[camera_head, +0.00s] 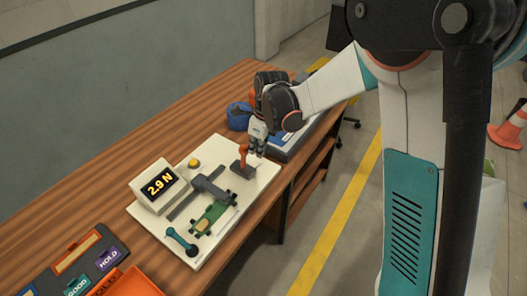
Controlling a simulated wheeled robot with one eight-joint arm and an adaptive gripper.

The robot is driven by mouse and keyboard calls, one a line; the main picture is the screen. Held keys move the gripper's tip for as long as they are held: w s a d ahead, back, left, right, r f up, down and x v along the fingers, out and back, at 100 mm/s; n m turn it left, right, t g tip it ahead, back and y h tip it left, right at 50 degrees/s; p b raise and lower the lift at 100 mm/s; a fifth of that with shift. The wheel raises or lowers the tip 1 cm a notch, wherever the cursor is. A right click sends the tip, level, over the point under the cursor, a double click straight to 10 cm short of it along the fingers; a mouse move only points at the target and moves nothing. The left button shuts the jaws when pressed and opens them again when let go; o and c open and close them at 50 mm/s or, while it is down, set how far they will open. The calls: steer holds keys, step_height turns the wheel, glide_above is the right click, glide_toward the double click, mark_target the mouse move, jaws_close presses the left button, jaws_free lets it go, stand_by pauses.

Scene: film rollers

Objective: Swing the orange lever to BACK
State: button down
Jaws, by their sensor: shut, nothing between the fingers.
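The orange lever (243,150) stands up from a dark base (242,169) near the far right corner of a cream board (262,178) on the wooden bench. My gripper (256,150) points down just right of the lever's top. Its fingers are shut with nothing between them. In this view they overlap or nearly meet the lever's side, and I cannot tell whether they touch it. No BACK marking is readable; a small white label beside the lever is too small to read.
The board also bears a display reading 2.9 N (158,187), a yellow button (194,163), a grey and green fixture (208,212) and a teal lever (182,240). Orange and dark trays (75,262) lie at the near left.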

steer(key=w+a, duration=0.2)
steer(key=w+a+r, duration=0.1)
steer(key=a, duration=0.2)
steer(key=shift+w+r+p, duration=0.1)
steer(key=shift+w+p, duration=0.25)
steer(key=shift+w, duration=0.05)
steer(key=shift+w+a, duration=0.6)
steer(key=shift+a, duration=0.1)
steer(key=shift+a, duration=0.1)
